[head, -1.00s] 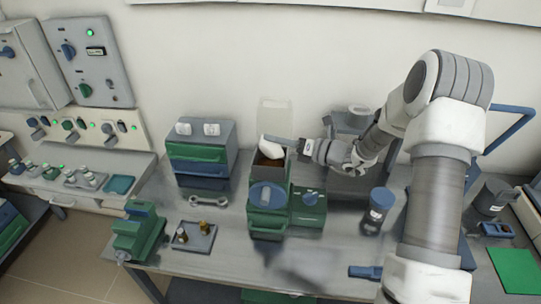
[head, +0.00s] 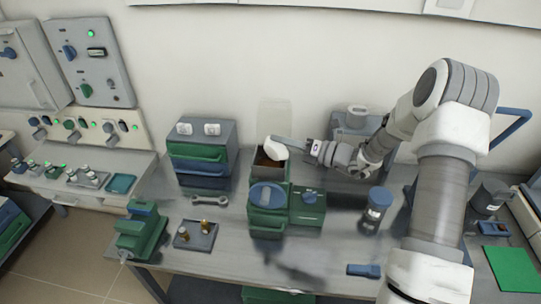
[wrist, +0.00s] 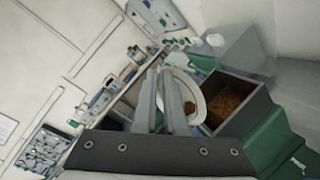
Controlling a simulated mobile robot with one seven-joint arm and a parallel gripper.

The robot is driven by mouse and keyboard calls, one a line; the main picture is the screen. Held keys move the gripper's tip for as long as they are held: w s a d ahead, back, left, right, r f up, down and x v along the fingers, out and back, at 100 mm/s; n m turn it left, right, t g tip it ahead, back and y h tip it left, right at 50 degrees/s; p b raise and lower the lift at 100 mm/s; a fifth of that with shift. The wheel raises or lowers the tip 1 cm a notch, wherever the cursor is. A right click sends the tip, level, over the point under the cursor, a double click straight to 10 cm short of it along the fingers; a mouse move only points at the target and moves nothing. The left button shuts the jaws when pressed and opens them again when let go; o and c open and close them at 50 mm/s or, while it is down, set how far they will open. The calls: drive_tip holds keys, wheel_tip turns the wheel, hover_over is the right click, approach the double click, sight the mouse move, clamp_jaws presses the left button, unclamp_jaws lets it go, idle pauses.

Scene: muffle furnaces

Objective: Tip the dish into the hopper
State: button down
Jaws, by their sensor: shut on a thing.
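The white dish (head: 275,148) is tilted steeply above the hopper (head: 282,185) of the green machine. It also shows in the wrist view (wrist: 203,104) as a round rim beside the hopper (wrist: 258,108), with a little brown material on its inner side. My gripper (head: 303,148) is shut on the dish's edge from the right; its two fingers (wrist: 163,78) lie close together in the wrist view. Brown granular material (wrist: 228,100) lies inside the open, square hopper. I cannot tell whether the dish touches the hopper's rim.
A clear upright lid or guard (head: 274,116) stands behind the hopper. A blue-lidded jar (head: 376,207) stands to the right, and a drawer unit (head: 201,155) to the left. A small tray (head: 195,235) with brown bottles and a wrench (head: 209,200) lie on the bench.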

drive_tip(key=shift+w+a, duration=0.15)
drive_tip(key=shift+w, duration=0.05)
drive_tip(key=shift+w+a+m+p, duration=0.2)
drive_tip(key=shift+w+m+p, duration=0.15)
drive_tip(key=shift+w, duration=0.2)
drive_tip(key=shift+w+a, duration=0.85)
drive_tip(key=shift+w, duration=0.05)
drive_tip(key=shift+s, duration=0.15)
drive_tip(key=s+n+b, duration=0.2)
drive_tip(key=s, duration=0.1)
drive_tip(key=shift+f+n+h, duration=0.3)
drive_tip(key=shift+f+n, duration=0.05)
drive_tip(key=shift+s+r+n+b, duration=0.1)
drive_tip(key=shift+s+n+b, duration=0.2)
drive_tip(key=shift+n+b, duration=0.1)
